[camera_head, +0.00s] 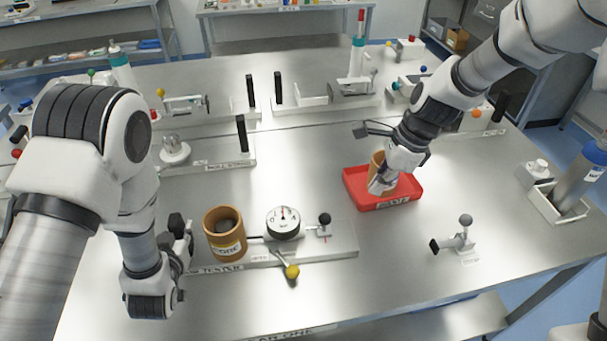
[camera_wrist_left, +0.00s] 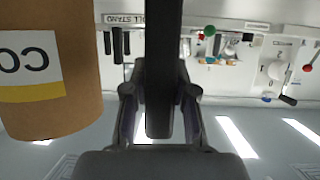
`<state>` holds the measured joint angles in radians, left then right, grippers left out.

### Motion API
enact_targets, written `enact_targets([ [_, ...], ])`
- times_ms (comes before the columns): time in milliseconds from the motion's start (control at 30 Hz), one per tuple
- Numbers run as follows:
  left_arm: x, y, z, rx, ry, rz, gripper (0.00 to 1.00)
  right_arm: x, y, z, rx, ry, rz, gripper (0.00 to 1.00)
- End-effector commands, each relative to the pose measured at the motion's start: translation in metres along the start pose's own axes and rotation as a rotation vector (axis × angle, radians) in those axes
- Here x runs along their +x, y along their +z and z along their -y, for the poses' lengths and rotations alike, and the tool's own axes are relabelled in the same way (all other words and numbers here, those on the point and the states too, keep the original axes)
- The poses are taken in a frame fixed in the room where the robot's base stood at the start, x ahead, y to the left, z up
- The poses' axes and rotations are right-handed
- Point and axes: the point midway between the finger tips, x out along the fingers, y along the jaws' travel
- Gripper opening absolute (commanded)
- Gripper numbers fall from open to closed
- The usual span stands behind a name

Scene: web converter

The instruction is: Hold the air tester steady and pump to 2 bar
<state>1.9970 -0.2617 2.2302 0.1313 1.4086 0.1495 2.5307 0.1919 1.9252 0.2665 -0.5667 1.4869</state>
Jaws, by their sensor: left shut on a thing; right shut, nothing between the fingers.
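The air tester's long metal base (camera_head: 340,240) lies on the near table. It carries a brown core (camera_head: 226,246), a round white gauge (camera_head: 283,222) with a red mark and a small needle too small to read, a black-knobbed lever (camera_head: 324,220) and a yellow-knobbed lever (camera_head: 291,271). My left gripper (camera_head: 180,240) is at the base's left end, shut on a black upright handle (camera_wrist_left: 163,60). The core (camera_wrist_left: 45,70) is beside it in the left wrist view, its label upside down. My right gripper (camera_head: 383,180) is at a second brown core (camera_head: 376,162) in a red tray; its fingertips are hard to make out.
The red tray (camera_head: 358,188) stands right of the tester. A small clamp fixture (camera_head: 459,239) stands at the front right, and a blue-grey bottle (camera_head: 578,180) in a holder beyond it. Several fixtures line the back. The steel between tester and clamp is clear.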

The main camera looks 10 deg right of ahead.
Motion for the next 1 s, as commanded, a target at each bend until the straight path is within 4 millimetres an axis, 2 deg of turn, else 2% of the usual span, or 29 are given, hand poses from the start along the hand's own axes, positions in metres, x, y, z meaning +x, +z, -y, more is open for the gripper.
enact_targets([
  [33, -0.001, 0.008, 0.000, 0.001, 0.000, 0.020, 0.00, 0.001, 0.000, 0.000, 0.000, 0.000, 0.000, 0.00],
  [567, -0.003, -0.001, 0.000, 0.000, -0.001, 0.013, 0.00, -0.003, 0.001, 0.000, 0.000, 0.000, 0.000, 0.00],
  [600, -0.003, -0.001, 0.000, 0.000, -0.001, 0.012, 0.29, -0.003, 0.001, 0.000, 0.000, 0.000, 0.000, 0.00],
  [667, -0.003, -0.002, 0.000, 0.000, -0.001, 0.011, 0.51, -0.003, 0.001, 0.000, 0.000, 0.000, 0.000, 0.00],
  [700, -0.003, -0.002, 0.000, 0.000, -0.001, 0.010, 0.55, -0.003, 0.001, 0.000, 0.000, 0.000, 0.000, 0.00],
  [1000, -0.004, -0.004, 0.000, 0.000, -0.001, 0.007, 0.55, -0.004, 0.001, 0.000, 0.000, 0.000, 0.000, 0.00],
])
